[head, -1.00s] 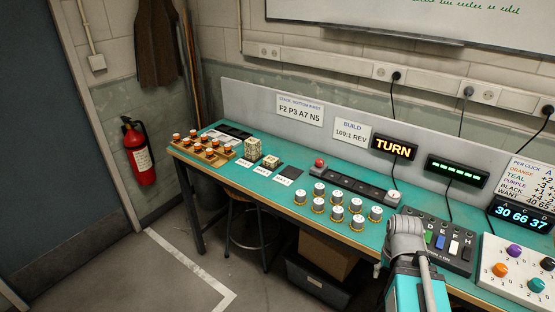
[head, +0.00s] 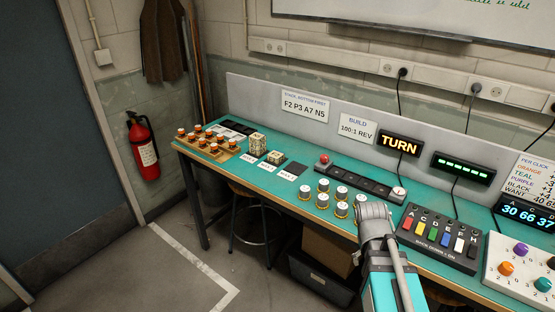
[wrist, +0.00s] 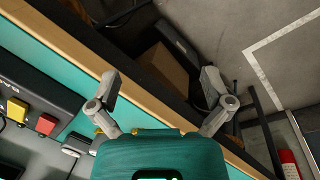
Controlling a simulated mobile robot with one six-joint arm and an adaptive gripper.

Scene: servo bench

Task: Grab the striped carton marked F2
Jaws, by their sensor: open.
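Two cartons with a dark pattern on pale sides stand toward the left part of the bench in the head view: a taller carton (head: 258,144) and a lower carton (head: 275,157) to its right. Their markings are too small to read, so I cannot tell which is F2. My gripper (wrist: 160,84) is open and empty in the wrist view, its two fingers spread over the bench's front edge.
Several white-topped cylinders (head: 323,186) stand between my arm and the cartons. A wooden rack (head: 223,156) with orange-topped parts is left of the cartons. A coloured switch panel (head: 440,238) is right of my arm. A sign (head: 304,105) reads "F2 P3 A7 N5".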

